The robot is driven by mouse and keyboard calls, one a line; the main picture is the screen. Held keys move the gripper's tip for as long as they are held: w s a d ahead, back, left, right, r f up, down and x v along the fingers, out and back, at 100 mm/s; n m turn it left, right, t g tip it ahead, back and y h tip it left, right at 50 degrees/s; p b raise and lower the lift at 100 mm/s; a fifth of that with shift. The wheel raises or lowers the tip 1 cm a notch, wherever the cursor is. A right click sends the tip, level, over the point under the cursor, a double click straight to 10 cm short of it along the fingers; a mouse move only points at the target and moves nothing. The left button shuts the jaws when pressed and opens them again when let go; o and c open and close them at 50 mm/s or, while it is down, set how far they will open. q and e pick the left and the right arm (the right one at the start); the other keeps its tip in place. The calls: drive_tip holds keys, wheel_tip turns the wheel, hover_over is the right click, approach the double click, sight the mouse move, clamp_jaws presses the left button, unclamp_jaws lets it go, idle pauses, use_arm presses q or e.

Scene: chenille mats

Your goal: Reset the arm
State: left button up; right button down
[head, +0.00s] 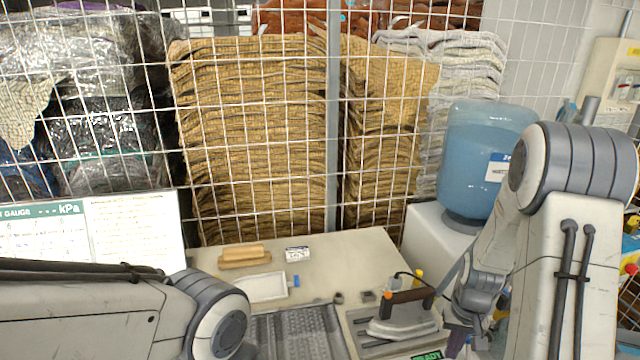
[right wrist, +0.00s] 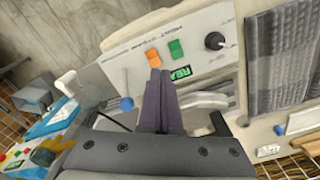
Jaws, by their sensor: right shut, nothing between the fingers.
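My right arm comes in from the right in the head view and hangs down beside the iron, with the right gripper at its low end, mostly cut off or hidden there. In the right wrist view the two dark fingers of my right gripper (right wrist: 160,76) lie together, shut and empty, over the edge of a white control panel (right wrist: 190,45). My left arm (head: 110,310) crosses the bottom left of the head view. Its gripper is not visible.
An iron (head: 400,315) with a dark handle sits on its stand left of my right arm. A grey mat (head: 295,330), a white tray (head: 262,288) and a wooden block (head: 244,256) lie on the table. A blue water bottle (head: 480,150) stands behind. A wire mesh fence closes the back.

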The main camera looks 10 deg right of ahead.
drive_tip(key=s+a+r+n, duration=0.1)
drive_tip(key=a+r+n, duration=0.3)
drive_tip(key=a, duration=0.5)
drive_tip(key=s+a+r+n, duration=0.1)
drive_tip(key=a+r+n, duration=0.1)
drive_tip(key=a+r, duration=0.6)
drive_tip(key=s+a+r+n, duration=0.2)
drive_tip(key=s+a+n, duration=0.1)
drive_tip(key=s+a, duration=0.3)
drive_tip(key=s+a+r+n+y, duration=0.1)
drive_tip(key=s+a+r+n, duration=0.1)
drive_tip(key=s+a, duration=0.4)
drive_tip(key=s, duration=0.2)
drive_tip(key=shift+s+a+r+n, duration=0.2)
drive_tip(key=shift+s+a+n, duration=0.05)
drive_tip(key=shift+s+n, duration=0.15)
